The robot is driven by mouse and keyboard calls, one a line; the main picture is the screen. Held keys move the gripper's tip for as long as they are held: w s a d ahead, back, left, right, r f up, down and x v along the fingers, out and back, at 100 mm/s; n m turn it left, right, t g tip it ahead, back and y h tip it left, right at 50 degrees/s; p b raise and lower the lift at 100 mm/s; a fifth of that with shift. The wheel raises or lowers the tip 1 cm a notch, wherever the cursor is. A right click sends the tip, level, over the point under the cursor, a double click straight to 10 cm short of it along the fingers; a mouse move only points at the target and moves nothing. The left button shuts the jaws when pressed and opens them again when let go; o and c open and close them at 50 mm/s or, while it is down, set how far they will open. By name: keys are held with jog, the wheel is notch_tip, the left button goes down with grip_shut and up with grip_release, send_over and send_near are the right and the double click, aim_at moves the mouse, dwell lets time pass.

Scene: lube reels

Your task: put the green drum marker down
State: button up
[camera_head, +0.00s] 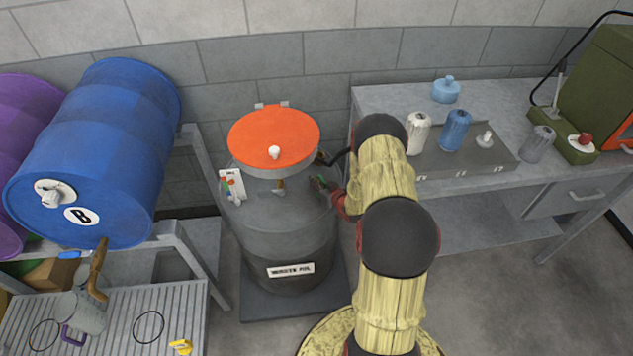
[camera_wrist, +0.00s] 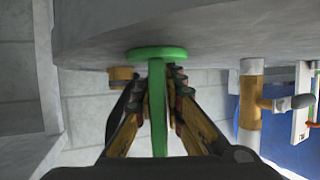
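The green drum marker (camera_wrist: 158,110) has a flat round disc and a straight stem. In the wrist view its stem stands between the fingers of my gripper (camera_wrist: 159,85), which look closed on it. The disc lies just beyond the fingertips, at the grey waste oil drum (camera_wrist: 215,35); I cannot tell whether they touch. In the head view my gripper (camera_head: 325,186) is at the right side of the upper part of that drum (camera_head: 270,240), below its orange lid (camera_head: 273,137).
A brass tap (camera_wrist: 251,95) is on the drum near my gripper. The blue drum (camera_head: 105,150) is on a rack at left. A bench (camera_head: 380,98) with bottles stands at right.

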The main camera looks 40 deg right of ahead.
aim_at(325, 187)
jog(key=o, duration=0.3)
jog(key=shift+r, duration=0.2)
jog(key=p+v, duration=0.3)
jog(key=v, duration=0.8)
jog(key=shift+s+a+r, duration=0.1)
jog(key=shift+s, duration=0.4)
